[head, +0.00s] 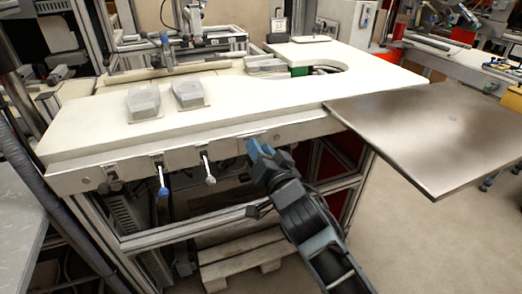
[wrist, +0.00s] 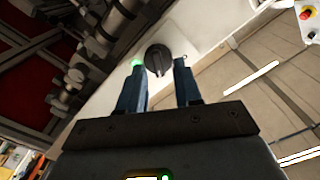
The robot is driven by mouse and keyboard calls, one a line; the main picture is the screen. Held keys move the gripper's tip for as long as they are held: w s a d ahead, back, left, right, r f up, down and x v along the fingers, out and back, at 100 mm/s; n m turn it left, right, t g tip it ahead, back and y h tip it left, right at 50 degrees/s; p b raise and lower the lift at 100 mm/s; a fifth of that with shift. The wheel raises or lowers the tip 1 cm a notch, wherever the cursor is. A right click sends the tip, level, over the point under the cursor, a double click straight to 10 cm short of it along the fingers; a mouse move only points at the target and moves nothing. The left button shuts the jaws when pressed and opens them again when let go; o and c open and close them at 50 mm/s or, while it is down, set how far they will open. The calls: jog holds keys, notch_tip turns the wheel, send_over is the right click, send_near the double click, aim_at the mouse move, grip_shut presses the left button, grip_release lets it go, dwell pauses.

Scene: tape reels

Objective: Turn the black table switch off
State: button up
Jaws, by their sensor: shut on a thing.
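The black table switch (wrist: 158,57) is a round dark knob with a raised grip bar, set on the pale front panel (wrist: 205,28). In the wrist view it lies between the tips of my gripper (wrist: 158,66), one blue finger on each side. My gripper is shut on the knob. A green glow shows by the left fingertip. In the head view my gripper (head: 262,149) is at the front edge of the white table (head: 290,88), and it hides the switch there.
Levers with a blue handle (head: 163,190) and a white handle (head: 210,179) hang from the table front, left of my gripper. A brown metal plate (head: 430,130) juts out at the right. A red and yellow button (wrist: 306,14) shows in the wrist view.

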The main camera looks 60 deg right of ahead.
jog(key=shift+n, duration=0.3)
jog(key=shift+w+a+n, duration=0.15)
jog(key=shift+a+n, duration=0.05)
jog(key=shift+n, duration=2.05)
jog(key=shift+w+a+n, duration=0.1)
jog(key=shift+a+n, duration=0.05)
jog(key=shift+n, duration=2.05)
jog(key=shift+w+a+n, duration=0.15)
jog(key=shift+a+n, duration=0.05)
jog(key=shift+n, duration=2.05)
jog(key=o, duration=1)
jog(key=shift+o, duration=0.2)
